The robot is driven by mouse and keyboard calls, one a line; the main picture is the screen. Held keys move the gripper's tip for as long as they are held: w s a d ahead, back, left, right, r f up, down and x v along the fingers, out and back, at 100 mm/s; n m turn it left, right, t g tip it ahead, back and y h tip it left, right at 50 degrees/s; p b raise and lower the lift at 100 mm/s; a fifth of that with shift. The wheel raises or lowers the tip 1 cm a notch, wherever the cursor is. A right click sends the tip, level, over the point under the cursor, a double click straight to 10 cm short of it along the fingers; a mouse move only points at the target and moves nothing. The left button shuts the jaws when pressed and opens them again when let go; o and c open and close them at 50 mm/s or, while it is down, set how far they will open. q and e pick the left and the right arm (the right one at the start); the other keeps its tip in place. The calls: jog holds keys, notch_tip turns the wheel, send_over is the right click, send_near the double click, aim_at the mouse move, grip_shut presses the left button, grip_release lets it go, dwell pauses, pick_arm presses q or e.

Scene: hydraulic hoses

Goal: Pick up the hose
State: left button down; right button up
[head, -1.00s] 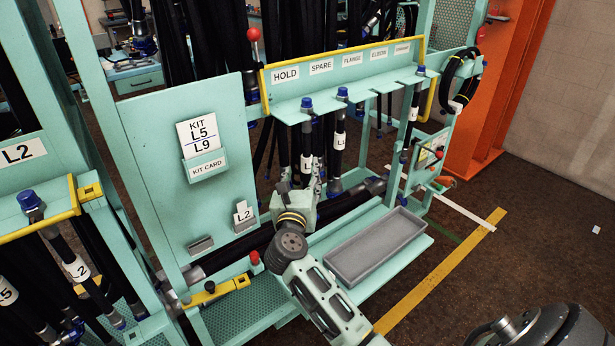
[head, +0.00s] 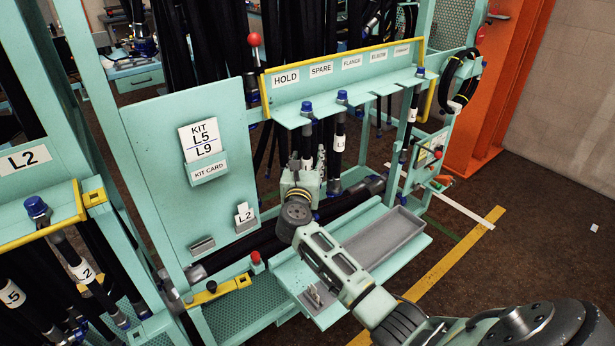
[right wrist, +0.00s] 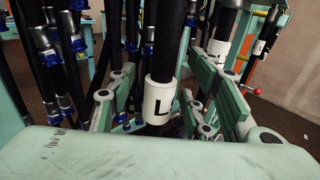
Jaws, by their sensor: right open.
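Two black hoses with blue caps hang from the teal rack shelf marked HOLD and SPARE. The left hose (head: 308,134) hangs under HOLD, and the other hose (head: 340,130) hangs to its right. My right gripper (head: 312,165) is at the lower part of the left hose and hides some of it. In the right wrist view, my right gripper (right wrist: 163,78) is open. A black hose with a white label (right wrist: 159,100) starting with L stands between its fingers, with no clear grip on it. My left gripper is not in view.
A grey tray (head: 415,226) lies on the teal ledge below, partly behind my right arm. A kit card panel (head: 160,150) stands left of the hoses. Another rack with hoses (head: 80,262) is at far left. Open floor (head: 530,240) lies right.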

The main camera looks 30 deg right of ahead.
jog(key=shift+c, duration=0.3)
grip_shut()
jog(key=shift+r, duration=0.1)
